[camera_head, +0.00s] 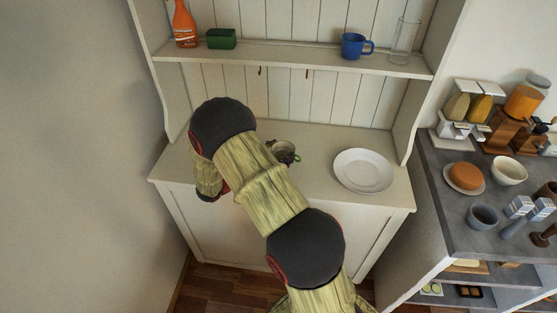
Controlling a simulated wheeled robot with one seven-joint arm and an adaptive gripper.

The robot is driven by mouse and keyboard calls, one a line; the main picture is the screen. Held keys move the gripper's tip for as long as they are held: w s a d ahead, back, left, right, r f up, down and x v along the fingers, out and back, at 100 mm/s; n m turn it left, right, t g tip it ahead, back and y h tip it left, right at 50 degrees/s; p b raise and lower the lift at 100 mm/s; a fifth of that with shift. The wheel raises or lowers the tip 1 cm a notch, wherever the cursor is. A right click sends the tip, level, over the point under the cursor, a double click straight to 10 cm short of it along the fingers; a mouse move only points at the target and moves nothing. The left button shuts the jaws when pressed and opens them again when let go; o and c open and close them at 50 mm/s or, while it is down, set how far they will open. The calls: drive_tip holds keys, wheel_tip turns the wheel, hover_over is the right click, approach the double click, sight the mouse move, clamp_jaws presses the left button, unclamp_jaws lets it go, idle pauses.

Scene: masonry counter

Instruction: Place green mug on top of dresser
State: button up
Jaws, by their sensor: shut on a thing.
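The dresser (330,137) is cream-white, with a flat top surface and a raised back with a shelf. The green mug (297,158) shows just right of my arm over the dresser's top, its green handle to the right and its opening up. My arm hides its left part. My gripper (281,153) is mostly hidden behind my arm, with only a dark part visible at the mug. It is shut on the mug. I cannot tell whether the mug's base touches the surface.
A white plate (363,171) lies on the dresser's right part. The shelf holds an orange bottle (185,25), a green box (221,39), a blue mug (353,46) and a clear glass (404,38). A crowded grey counter (447,186) stands at right.

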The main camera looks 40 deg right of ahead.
drive_tip(key=shift+f+b, duration=0.6)
drive_tip(key=shift+f, duration=1)
drive_tip(key=shift+f, duration=0.15)
drive_tip(key=o, duration=1.3)
drive_tip(key=shift+c, duration=0.2)
drive_tip(key=shift+o, duration=0.3)
